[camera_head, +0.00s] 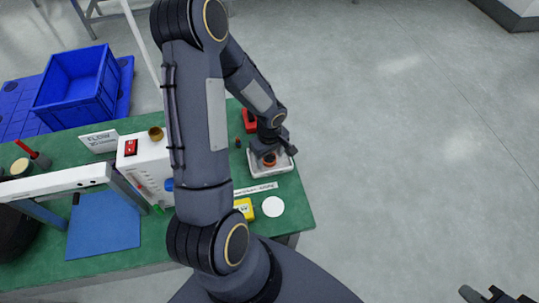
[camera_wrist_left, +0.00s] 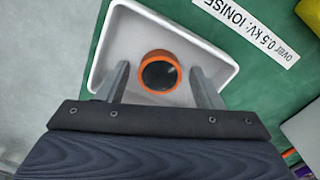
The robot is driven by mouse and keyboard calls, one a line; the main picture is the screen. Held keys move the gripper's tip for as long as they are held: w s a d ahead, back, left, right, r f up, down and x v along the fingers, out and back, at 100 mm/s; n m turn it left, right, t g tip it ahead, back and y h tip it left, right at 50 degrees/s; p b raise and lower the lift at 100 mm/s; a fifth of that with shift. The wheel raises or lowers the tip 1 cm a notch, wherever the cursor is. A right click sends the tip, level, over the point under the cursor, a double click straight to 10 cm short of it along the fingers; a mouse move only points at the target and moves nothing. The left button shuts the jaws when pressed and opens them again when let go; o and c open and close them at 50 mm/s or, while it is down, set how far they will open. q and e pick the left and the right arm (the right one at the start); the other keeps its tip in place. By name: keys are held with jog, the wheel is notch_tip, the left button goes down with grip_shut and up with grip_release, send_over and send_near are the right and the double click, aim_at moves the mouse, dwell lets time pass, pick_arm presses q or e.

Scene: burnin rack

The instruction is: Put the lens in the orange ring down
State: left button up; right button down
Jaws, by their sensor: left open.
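The lens in the orange ring (camera_wrist_left: 160,72) sits in a white tray (camera_wrist_left: 113,30); its dark glass faces up. In the head view the lens (camera_head: 269,160) shows small in the tray (camera_head: 284,165), partly under my left gripper (camera_head: 271,150). In the left wrist view my left gripper (camera_wrist_left: 160,74) is open, with one finger on each side of the ring and a gap to both. Its height over the lens is hard to judge. My right gripper (camera_head: 497,295) is at the bottom right corner, away from the table and partly cut off.
The green table (camera_head: 290,212) also bears a white box with a red switch (camera_head: 146,165), a red object (camera_head: 248,119), a yellow object (camera_head: 244,208), a white disc (camera_head: 273,206) and a blue mat (camera_head: 104,224). A blue crate (camera_head: 77,90) stands behind. Floor is clear at right.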

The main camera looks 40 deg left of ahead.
pick_arm(q)
notch_tip(320, 180, up, 10)
jog(key=p, duration=0.7)
notch_tip(320, 180, up, 9)
jog(key=m+t, duration=0.1)
jog(key=m, duration=0.1)
send_over(269, 158)
jog(key=s+d, duration=0.1)
jog(key=s, duration=0.1)
jog(key=s+d+r+m+t+h, duration=0.3)
jog(key=s+d+r+m+t, duration=0.1)
jog(key=s+d+r+m, duration=0.6)
notch_tip(269, 158, up, 3)
jog(key=shift+s+f+m+t+h+b, duration=0.2)
jog(key=shift+s+m+t+h+b, duration=0.3)
jog(key=shift+s, duration=0.55)
jog(key=shift+f, duration=0.1)
notch_tip(269, 158, down, 4)
jog(key=b, duration=0.4)
jog(key=shift+f, duration=0.25)
